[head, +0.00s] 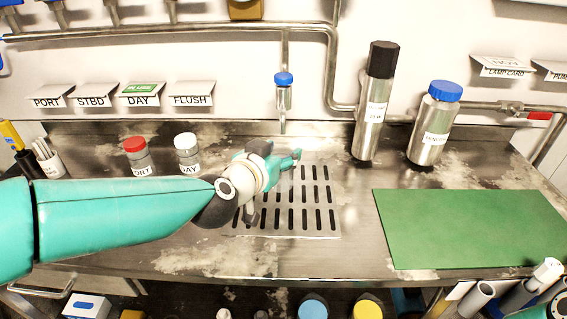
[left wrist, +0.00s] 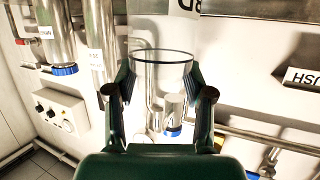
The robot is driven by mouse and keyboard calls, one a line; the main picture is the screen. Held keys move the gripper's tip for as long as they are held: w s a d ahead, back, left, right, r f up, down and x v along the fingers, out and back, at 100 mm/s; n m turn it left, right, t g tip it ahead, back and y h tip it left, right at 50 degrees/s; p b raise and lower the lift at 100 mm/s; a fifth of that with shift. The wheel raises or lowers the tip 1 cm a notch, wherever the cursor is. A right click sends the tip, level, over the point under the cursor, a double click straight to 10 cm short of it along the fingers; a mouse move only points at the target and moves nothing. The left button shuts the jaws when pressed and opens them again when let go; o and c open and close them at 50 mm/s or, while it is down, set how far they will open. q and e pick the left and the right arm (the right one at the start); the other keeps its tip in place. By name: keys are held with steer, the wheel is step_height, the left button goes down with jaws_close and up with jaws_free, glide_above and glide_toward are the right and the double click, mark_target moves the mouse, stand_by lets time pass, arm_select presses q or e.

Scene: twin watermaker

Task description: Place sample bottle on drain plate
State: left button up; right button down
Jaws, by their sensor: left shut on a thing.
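My left gripper (head: 284,162) shows over the back left part of the slotted drain plate (head: 325,225) in the head view. In the left wrist view the left gripper (left wrist: 160,92) is shut on a clear glass sample bottle (left wrist: 163,72). The wrist picture is upside down; the bottle's label ends in "BD", and no cap shows on the rim between the fingers. In the head view the gripper and wrist hide most or all of the bottle. I cannot tell whether it touches the plate. My right gripper is not in view.
A red-capped bottle (head: 137,155) and a white-capped bottle (head: 187,155) stand left of the plate. Two steel bottles, one black-capped (head: 373,115) and one blue-capped (head: 434,125), stand right. A blue-topped fitting (head: 284,92) is behind the plate. A green mat (head: 470,228) lies right.

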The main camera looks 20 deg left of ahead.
arm_select(q)
steer(key=shift+w, duration=0.5)
steer(key=shift+w+f+b, duration=0.15)
steer(key=shift+f+b, duration=1.05)
steer(key=shift+f, duration=0.55)
steer(key=shift+f, duration=0.2)
steer(key=o, duration=1.1)
steer(key=shift+r, duration=0.1)
steer(key=shift+c, duration=0.2)
steer(key=shift+r, duration=0.1)
